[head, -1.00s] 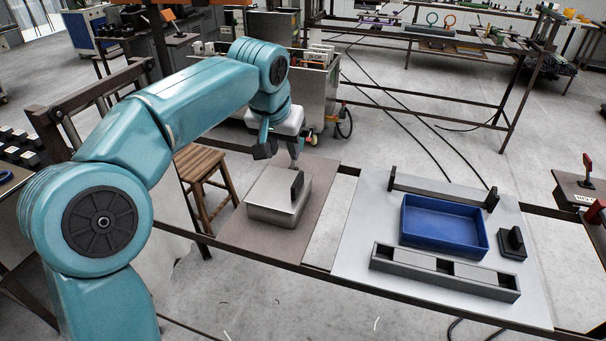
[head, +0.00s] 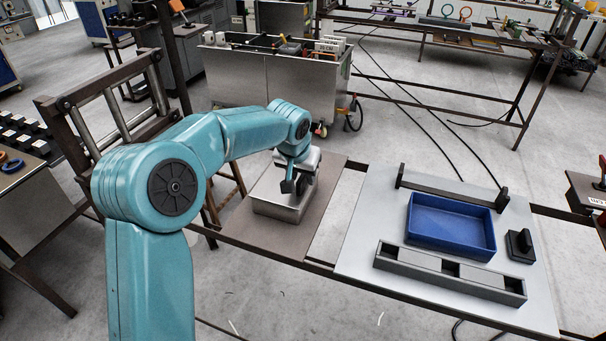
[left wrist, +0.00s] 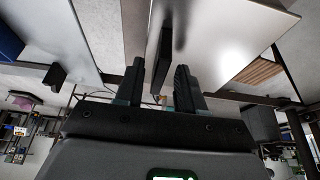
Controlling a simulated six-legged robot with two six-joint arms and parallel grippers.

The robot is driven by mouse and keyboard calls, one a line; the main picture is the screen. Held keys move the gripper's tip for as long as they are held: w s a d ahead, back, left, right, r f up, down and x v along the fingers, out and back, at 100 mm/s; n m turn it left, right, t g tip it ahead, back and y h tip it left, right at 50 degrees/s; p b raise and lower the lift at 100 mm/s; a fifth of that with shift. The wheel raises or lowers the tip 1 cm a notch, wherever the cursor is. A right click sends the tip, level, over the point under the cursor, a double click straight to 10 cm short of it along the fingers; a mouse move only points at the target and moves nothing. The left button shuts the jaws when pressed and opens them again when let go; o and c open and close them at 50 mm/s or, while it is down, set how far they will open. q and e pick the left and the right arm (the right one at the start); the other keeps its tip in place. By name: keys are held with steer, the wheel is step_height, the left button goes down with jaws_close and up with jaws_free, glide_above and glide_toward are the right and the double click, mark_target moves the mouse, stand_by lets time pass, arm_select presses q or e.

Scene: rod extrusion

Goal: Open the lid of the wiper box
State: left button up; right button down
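The wiper box (head: 280,208) is a low silver metal box on the brown left part of the bench. Its lid is flat and shut, and in the left wrist view the lid (left wrist: 222,35) is a shiny plate with an upright black handle (left wrist: 163,55). My left gripper (head: 296,188) is down at the lid beside the handle in the head view. My right gripper is not in view.
Right of the box, a pale board (head: 355,245) carries a blue tray (head: 450,246), a grey slotted holder (head: 448,273), a dark rail (head: 445,190) and a small black-handled block (head: 520,246). A metal cart (head: 285,80) stands behind. My left arm covers the bench's left side.

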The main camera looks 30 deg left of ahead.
arm_select(q)
steer(key=shift+w+f, duration=0.4)
steer(key=shift+f, duration=0.2)
steer(key=shift+s, duration=0.2)
steer(key=shift+w, duration=0.15)
jaws_close()
steer(key=shift+r, duration=0.1)
